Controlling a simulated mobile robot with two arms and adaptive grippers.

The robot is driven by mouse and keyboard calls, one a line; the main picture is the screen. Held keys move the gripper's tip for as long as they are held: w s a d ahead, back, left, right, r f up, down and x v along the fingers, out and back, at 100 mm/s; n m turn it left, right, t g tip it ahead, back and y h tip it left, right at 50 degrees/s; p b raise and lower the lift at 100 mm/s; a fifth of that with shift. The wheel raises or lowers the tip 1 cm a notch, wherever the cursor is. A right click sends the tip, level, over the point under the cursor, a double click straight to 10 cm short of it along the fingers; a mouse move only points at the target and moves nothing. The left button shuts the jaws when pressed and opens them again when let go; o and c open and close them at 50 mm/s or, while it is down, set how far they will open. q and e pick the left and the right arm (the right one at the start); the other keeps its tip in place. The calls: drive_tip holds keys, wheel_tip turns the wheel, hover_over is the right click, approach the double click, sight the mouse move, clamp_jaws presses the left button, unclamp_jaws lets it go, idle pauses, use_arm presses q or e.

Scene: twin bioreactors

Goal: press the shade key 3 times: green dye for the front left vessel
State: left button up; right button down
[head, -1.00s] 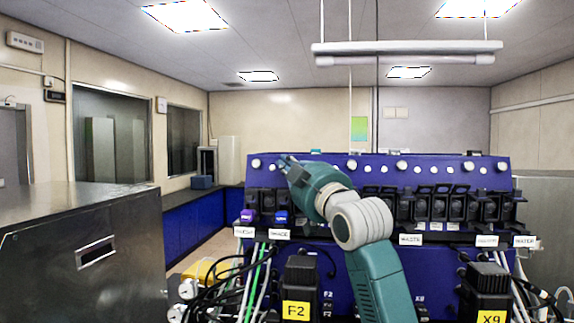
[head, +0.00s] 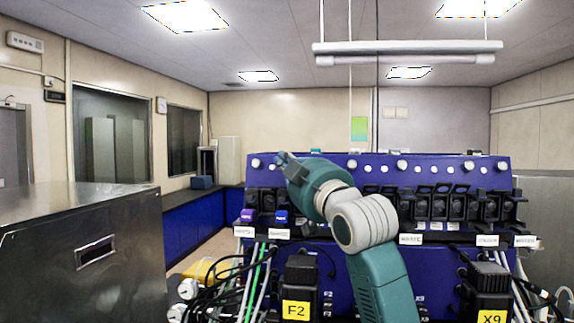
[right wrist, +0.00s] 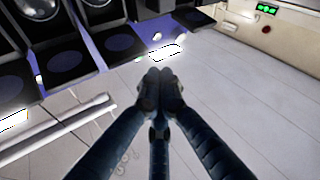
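My right gripper (head: 281,158) is in front of the blue equipment rack, above the left part of its shelf. In the right wrist view its dark fingers (right wrist: 158,76) are closed together with nothing visible between them. A blue key block (head: 282,217) sits on the shelf below the gripper, above a white label (head: 279,234) that seems to read SHADE. A purple block (head: 247,216) sits to its left. The gripper appears apart from both. I cannot pick out the front left vessel or its dye. My left gripper is not in view.
The blue rack (head: 440,172) carries white knobs and a row of black pump-like units (head: 437,207). Black motor blocks marked F2 (head: 300,275) and X9 (head: 489,280) stand in front, with loose tubes beside them. A steel cabinet (head: 70,250) stands at left.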

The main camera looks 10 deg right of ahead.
drive_tip(key=shift+s+r, duration=0.1)
idle(0.3)
drive_tip(key=s, duration=0.1)
drive_tip(key=s+a+r, duration=0.1)
drive_tip(key=s, duration=0.1)
drive_tip(key=s+a, duration=0.1)
drive_tip(key=s, duration=0.1)
drive_tip(key=shift+s+a+r, duration=0.1)
drive_tip(key=shift+a+r, duration=0.05)
drive_tip(key=shift+r, duration=0.1)
idle(0.4)
